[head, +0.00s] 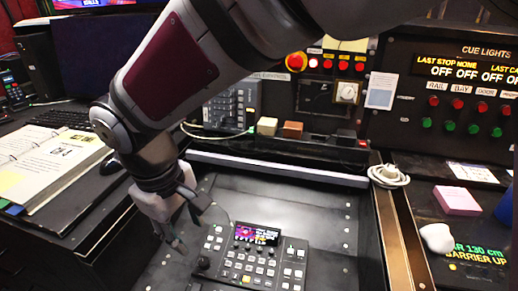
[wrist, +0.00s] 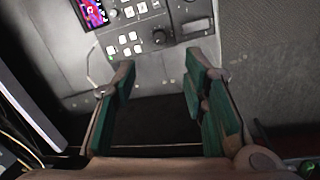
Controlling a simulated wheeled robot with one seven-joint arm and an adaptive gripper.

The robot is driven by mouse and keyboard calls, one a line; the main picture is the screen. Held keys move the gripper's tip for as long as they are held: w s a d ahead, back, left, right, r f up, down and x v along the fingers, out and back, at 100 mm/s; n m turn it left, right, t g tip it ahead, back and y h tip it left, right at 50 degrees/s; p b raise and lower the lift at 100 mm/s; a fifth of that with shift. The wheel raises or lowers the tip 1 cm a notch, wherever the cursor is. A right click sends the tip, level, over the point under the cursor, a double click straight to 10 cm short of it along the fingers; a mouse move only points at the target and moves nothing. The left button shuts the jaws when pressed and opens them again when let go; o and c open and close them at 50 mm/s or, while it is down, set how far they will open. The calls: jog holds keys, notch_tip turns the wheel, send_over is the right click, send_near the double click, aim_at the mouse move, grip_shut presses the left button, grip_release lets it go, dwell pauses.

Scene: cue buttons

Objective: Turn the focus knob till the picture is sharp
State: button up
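A dark control panel (head: 236,262) with lit white buttons lies on the black desk, below and right of my gripper. Its small screen (head: 257,236) shows a coloured picture and also shows in the wrist view (wrist: 90,12); I cannot tell how sharp it is. A round black knob (head: 204,262) stands at the panel's left side. In the wrist view a dark round knob (wrist: 158,37) shows beyond the fingertips. No label is readable, so I cannot tell which is the focus knob. My gripper (head: 190,222) is open and empty, its green-padded fingers (wrist: 160,68) wide apart.
A raised rail (head: 278,170) runs behind the panel, and a brown-edged divider (head: 398,230) stands to the right. An open binder (head: 45,165) lies at left. A white dial (head: 347,92) and red buttons are on the back console. Bare desk lies right of the panel.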

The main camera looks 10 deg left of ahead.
aim_at(203, 262)
jog(key=f+b, duration=0.1)
jog(key=f, duration=0.3)
jog(key=w+f, duration=0.1)
jog(key=f, duration=0.3)
jog(key=f+b, duration=0.1)
jog(key=f, duration=0.3)
jog(key=shift+w+d+f+b, duration=0.3)
jog(key=shift+w+d+b, duration=0.05)
grip_shut()
